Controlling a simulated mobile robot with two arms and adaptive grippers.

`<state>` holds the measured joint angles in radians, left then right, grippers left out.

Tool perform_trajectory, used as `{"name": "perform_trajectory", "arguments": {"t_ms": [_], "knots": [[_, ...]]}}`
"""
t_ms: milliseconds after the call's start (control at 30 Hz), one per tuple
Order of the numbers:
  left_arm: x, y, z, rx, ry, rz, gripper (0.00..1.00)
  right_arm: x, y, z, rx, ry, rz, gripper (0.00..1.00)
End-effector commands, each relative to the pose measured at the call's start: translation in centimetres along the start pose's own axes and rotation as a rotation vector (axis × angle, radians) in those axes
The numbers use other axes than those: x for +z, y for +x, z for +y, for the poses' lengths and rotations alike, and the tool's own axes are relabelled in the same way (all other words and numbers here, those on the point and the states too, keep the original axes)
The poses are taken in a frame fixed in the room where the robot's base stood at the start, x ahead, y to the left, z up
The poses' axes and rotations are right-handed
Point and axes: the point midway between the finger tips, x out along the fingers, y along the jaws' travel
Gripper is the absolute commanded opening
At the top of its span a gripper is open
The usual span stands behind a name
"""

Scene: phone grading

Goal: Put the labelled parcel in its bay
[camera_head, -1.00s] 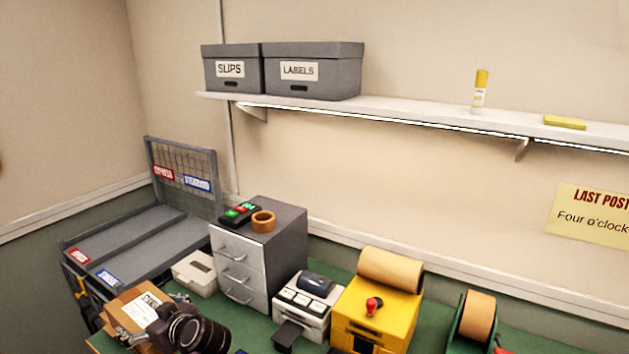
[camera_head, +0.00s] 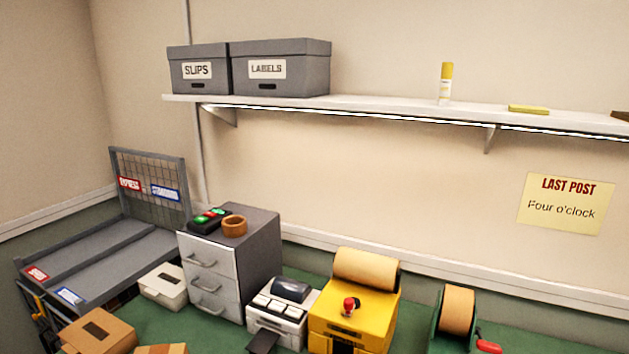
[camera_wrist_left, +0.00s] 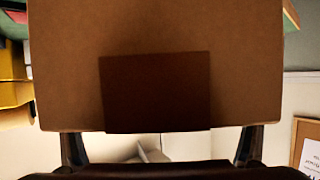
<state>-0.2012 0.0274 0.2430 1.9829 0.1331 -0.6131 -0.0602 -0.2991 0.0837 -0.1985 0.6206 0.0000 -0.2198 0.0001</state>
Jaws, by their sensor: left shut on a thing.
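My left gripper (camera_wrist_left: 160,148) shows only in the left wrist view, its two fingers shut on a brown cardboard parcel (camera_wrist_left: 230,70) with a darker square patch. No label shows on the face turned to this camera. The grey rack (camera_head: 85,262) at the left of the head view has two bays, with a red EXPRESS tag (camera_head: 37,274) and a blue STANDARD tag (camera_head: 70,295) at the front. The same names repeat on its mesh back. My right gripper is not in view.
Two brown boxes (camera_head: 118,336) (camera_head: 163,350) are at the lower left of the head view. A white box (camera_head: 163,287), grey drawers (camera_head: 262,260), a label machine (camera_head: 282,313), a yellow machine (camera_head: 360,315) and a tape dispenser (camera_head: 456,312) stand on the green bench. Both rack bays look empty.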

Motion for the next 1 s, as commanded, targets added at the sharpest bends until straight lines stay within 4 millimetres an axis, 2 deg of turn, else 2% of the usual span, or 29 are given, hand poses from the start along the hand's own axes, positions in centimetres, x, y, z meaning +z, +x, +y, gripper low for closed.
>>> {"name": "perform_trajectory", "arguments": {"t_ms": [267,467,667,800,900,1000], "knots": [[-0.3,-2.2,2.7,0.213,0.088,0.004,0.48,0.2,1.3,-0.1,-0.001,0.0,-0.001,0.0],[-1.0,-5.1,5.4,0.42,0.175,0.006,0.48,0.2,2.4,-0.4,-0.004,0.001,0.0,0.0],[-2.1,-9.8,8.7,0.674,0.287,0.008,0.48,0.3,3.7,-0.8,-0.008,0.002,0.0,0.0],[-2.8,-13.9,11.0,0.853,0.365,0.005,0.48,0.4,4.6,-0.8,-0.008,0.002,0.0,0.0],[-3.1,-16.4,12.1,0.949,0.401,0.003,0.48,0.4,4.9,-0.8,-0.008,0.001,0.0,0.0],[-3.3,-18.0,12.8,1.009,0.423,0.001,0.48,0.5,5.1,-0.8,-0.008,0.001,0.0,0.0]]}}
